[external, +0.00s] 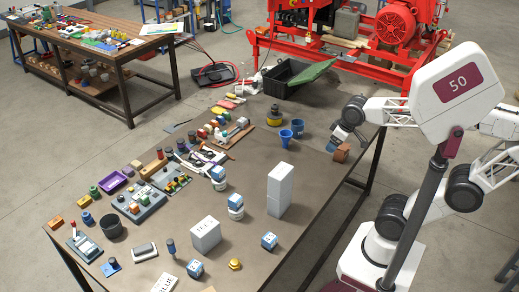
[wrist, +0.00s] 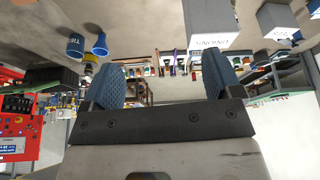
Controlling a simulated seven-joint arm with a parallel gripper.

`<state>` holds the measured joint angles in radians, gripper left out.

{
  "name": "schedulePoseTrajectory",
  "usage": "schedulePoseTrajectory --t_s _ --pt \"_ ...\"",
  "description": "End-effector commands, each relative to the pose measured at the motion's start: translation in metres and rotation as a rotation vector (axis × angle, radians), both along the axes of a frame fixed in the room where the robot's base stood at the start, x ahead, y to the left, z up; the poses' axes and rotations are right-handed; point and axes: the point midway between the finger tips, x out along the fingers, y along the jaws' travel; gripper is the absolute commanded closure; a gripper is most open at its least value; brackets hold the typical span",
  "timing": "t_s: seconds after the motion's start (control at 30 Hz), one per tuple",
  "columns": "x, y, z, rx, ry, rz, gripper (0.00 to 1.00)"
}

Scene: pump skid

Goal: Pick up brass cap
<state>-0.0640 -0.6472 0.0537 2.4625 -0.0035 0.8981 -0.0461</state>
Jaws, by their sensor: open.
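A small yellow brass-coloured cap (external: 235,264) sits on the table near the front edge in the external view, between white-and-blue blocks. I cannot make it out in the wrist view. My gripper (external: 333,146) is above the table's right side in the external view, far from the cap, near a brown block. In the wrist view my gripper (wrist: 162,85) shows two blue padded fingers spread wide apart with nothing between them. It is open and empty.
Tall white box (external: 279,190), white box (external: 205,235) and blue-and-white block (external: 269,241) stand around the front of the table. Blue cups (external: 286,138) and brown block (external: 342,152) are near my gripper. Bare tabletop (external: 325,190) lies right of the tall box.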

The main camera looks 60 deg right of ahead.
Motion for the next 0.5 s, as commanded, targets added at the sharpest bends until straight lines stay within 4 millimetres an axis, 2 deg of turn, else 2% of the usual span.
schedulePoseTrajectory --t_s 0.1,0.2,0.5 --pt "0.024 0.021 0.009 -0.012 -0.009 0.09 0.15" --pt "0.045 0.04 0.01 -0.024 -0.004 0.167 0.15" --pt "0.101 0.105 -0.01 -0.064 0.046 0.384 0.15"
